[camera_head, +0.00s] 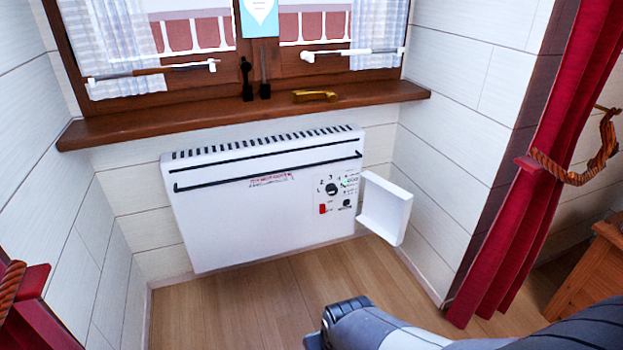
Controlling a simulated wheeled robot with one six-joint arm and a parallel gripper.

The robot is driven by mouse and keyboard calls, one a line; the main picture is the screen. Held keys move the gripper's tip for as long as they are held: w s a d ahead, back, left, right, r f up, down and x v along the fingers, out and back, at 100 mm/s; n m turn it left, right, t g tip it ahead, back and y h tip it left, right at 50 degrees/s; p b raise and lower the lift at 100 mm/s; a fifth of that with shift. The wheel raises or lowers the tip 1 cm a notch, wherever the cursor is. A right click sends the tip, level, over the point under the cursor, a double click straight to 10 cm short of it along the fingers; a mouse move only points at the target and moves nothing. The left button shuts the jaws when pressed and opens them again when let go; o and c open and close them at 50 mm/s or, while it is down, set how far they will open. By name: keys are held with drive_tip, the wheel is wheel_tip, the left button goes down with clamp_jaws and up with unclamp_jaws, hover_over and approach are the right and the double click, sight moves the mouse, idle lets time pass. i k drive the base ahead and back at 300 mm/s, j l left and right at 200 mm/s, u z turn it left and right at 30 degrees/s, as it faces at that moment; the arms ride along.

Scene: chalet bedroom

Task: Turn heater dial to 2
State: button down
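The white heater (250,220) hangs on the wall below the window sill. Its control panel at the right end carries a round black dial (331,189) with numbers around it; the number the dial points at is too small to tell. Below the dial are a red switch (323,209) and a smaller black knob (347,203). A white cover flap (384,208) stands swung open to the right of the panel. My arm comes in from the bottom right, and its dark end shows low in front of the heater, apart from it. My gripper's fingertips are not in view.
A brown wooden sill (190,122) juts out above the heater, with a brass-coloured object (315,96) on it. A red curtain (520,170) hangs at the right, near a wooden cabinet (592,265). The wooden floor (220,310) before the heater is clear.

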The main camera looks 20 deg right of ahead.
sight(331, 189)
drive_tip(key=i, duration=0.45)
drive_tip(key=i+j+z, duration=0.15)
drive_tip(key=i, duration=0.3)
drive_tip(key=i+j, duration=0.1)
drive_tip(key=i, duration=0.4)
drive_tip(key=l+z, duration=0.05)
